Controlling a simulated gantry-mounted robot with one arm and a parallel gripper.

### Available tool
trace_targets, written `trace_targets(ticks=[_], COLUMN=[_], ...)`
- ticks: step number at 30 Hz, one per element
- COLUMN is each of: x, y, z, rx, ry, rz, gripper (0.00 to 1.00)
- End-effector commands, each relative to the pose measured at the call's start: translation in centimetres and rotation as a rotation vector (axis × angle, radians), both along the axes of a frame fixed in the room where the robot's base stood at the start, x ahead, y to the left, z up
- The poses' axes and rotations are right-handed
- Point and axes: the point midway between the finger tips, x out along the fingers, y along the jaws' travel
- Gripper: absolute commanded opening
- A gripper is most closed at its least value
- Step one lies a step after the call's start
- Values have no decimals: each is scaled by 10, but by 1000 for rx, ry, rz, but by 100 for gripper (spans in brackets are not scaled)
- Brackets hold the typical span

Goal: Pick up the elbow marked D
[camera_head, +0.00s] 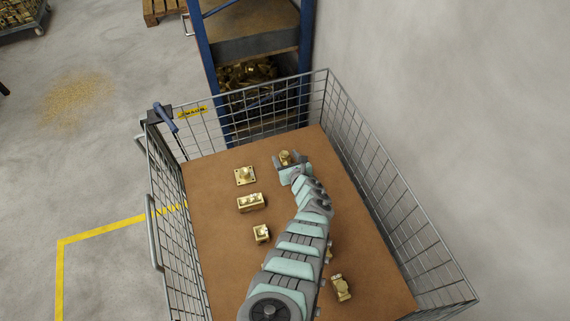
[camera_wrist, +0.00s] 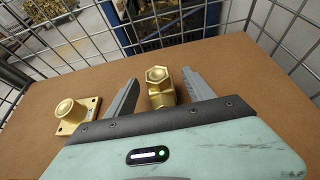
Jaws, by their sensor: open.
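My gripper (camera_head: 290,164) is over the brown board near the far end of the wire cart. It also shows in the wrist view (camera_wrist: 160,95), with its two grey fingers apart. A brass fitting with a hexagonal end (camera_wrist: 160,88) stands between the fingers, and a gap shows on its right side. The same fitting (camera_head: 285,157) shows in the head view, partly hidden by my gripper. No letter D can be read on any piece, so I cannot tell which is the elbow marked D.
A square-flanged brass piece (camera_head: 245,175) lies left of my gripper. A brass block (camera_head: 250,202), a smaller piece (camera_head: 261,233) and a valve-like piece (camera_head: 341,287) lie nearer. The cart's wire walls (camera_head: 400,200) enclose the board. A blue rack (camera_head: 205,60) stands behind.

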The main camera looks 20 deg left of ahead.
Motion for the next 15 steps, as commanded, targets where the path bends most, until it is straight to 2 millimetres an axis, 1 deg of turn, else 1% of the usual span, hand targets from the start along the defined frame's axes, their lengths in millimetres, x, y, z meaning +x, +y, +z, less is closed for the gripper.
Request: trace_targets(ticks=[1, 10, 11, 15], x=[2, 2, 2, 2], y=[2, 3, 3, 3], z=[-4, -3, -3, -2], rx=[0, -1, -1, -1], ry=[0, 2, 2, 2], rz=[0, 1, 1, 1], gripper=[62, 62, 60, 49])
